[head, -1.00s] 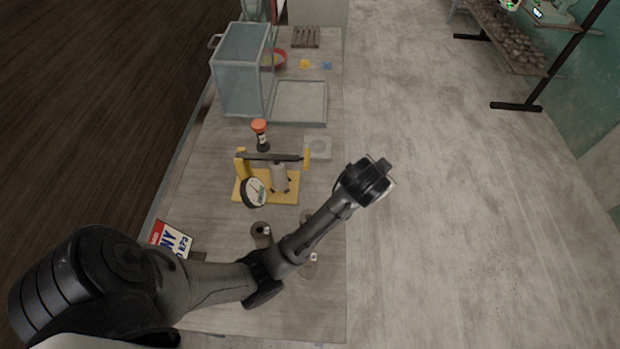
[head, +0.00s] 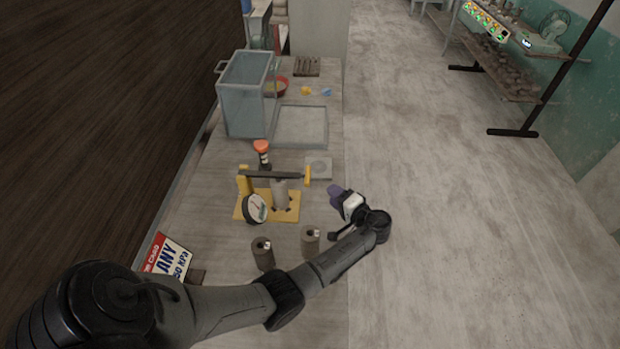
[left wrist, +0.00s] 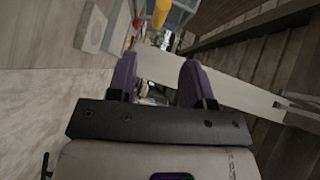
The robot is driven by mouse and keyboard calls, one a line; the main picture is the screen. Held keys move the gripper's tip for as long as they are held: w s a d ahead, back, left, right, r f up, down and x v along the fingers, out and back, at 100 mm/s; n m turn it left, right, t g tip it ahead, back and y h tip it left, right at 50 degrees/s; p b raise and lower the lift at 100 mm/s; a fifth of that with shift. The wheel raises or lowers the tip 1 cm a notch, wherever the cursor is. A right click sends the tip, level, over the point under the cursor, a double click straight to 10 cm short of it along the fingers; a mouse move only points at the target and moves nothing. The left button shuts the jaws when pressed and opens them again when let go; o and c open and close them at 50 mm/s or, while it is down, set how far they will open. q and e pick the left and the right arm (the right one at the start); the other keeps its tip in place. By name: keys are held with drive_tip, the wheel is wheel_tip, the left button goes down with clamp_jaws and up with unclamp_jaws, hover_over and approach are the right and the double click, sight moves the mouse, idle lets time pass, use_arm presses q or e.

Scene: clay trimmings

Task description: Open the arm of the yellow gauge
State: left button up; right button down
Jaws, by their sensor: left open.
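The yellow gauge (head: 243,208) stands on the table, with a yellow base, a yellow post and a round white dial (head: 255,209) at its front left. Its dark arm (head: 275,174) lies level across the top, over a grey clay cylinder (head: 280,194), and ends at the right in a yellow handle (head: 308,175). In the left wrist view a yellow part, likely the handle (left wrist: 160,12), shows at the top. My left gripper (head: 336,194) is to the right of the gauge, apart from the handle. Its purple fingers (left wrist: 157,80) are open and empty. My right gripper is not in view.
Two clay cylinders stand in front of the gauge, one left (head: 263,254) and one right (head: 310,241). A red-topped bottle (head: 262,147) is behind it. A grey tray (head: 301,144) and a clear box (head: 246,95) are farther back. A sign (head: 167,258) leans at the left.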

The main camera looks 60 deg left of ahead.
use_arm(q)
drive_tip(key=p+x, duration=0.1)
drive_tip(key=x, duration=1.1)
drive_tip(key=shift+c, duration=0.4)
clamp_jaws()
